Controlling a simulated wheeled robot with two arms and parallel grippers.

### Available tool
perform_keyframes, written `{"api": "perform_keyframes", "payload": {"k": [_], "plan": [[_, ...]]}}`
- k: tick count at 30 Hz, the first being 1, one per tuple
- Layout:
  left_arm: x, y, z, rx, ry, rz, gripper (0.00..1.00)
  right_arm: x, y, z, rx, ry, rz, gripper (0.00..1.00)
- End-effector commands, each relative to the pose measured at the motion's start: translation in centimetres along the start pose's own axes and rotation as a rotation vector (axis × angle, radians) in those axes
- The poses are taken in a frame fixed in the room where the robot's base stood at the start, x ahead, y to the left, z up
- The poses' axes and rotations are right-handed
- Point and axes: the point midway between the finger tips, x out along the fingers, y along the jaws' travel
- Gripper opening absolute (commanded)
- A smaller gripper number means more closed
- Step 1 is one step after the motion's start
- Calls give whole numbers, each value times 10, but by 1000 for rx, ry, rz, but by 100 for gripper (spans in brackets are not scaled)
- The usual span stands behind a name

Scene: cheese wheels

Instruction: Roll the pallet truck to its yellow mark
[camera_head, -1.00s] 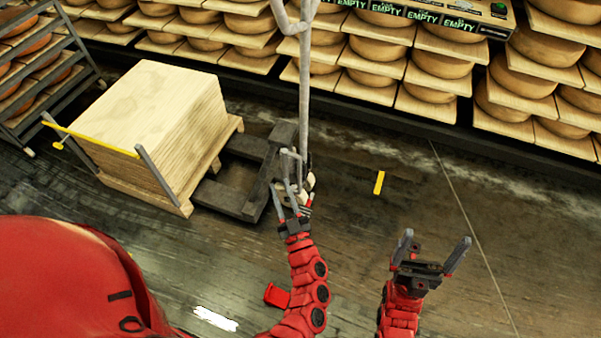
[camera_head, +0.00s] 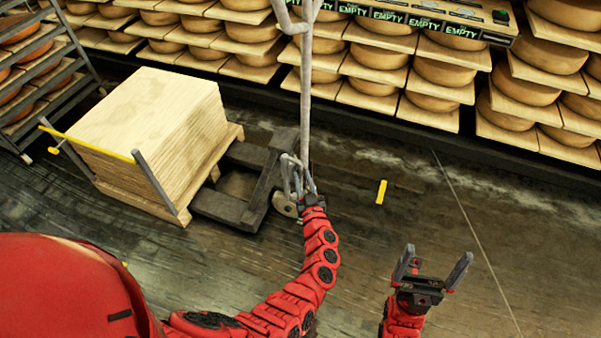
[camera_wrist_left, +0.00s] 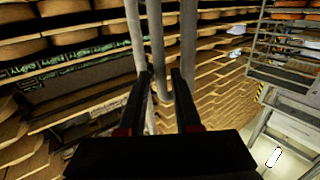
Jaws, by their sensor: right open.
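The pallet truck (camera_head: 230,207) stands left of centre in the head view, its dark forks under a pallet with a pale wooden block. Its grey handle (camera_head: 306,95) rises upright to a loop at the top edge. The yellow mark (camera_head: 381,192) lies on the floor right of the truck, apart from it. My left gripper (camera_head: 299,178) is low beside the handle shaft, partly overlapping the truck's front. In the left wrist view its fingers (camera_wrist_left: 161,78) are apart, with grey bars (camera_wrist_left: 158,45) between and beyond them. My right gripper (camera_head: 432,268) is open and empty above the floor.
Shelves of cheese wheels (camera_head: 445,72) run along the back, with "EMPTY" labels (camera_head: 417,20) above. A wheeled rack (camera_head: 60,75) stands at the far left. The pallet load (camera_head: 150,110) has grey posts and a yellow bar. The floor around the mark is clear.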

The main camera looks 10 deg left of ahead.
Motion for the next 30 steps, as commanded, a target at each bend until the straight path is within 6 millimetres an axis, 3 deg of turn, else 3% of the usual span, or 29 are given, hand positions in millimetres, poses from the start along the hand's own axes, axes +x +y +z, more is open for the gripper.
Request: {"api": "perform_keyframes", "payload": {"k": [6,17,22,30], "plan": [[27,0,0,0,2,-1,32,-6,0,1,0,0,0,100],[31,-1,0,1,0,-1,32,-6,0,1,0,0,0,100],[31,0,0,0,0,-1,2,-6,0,1,0,0,0,100],[31,0,0,0,0,-1,0,-6,0,1,0,0,0,100]]}}
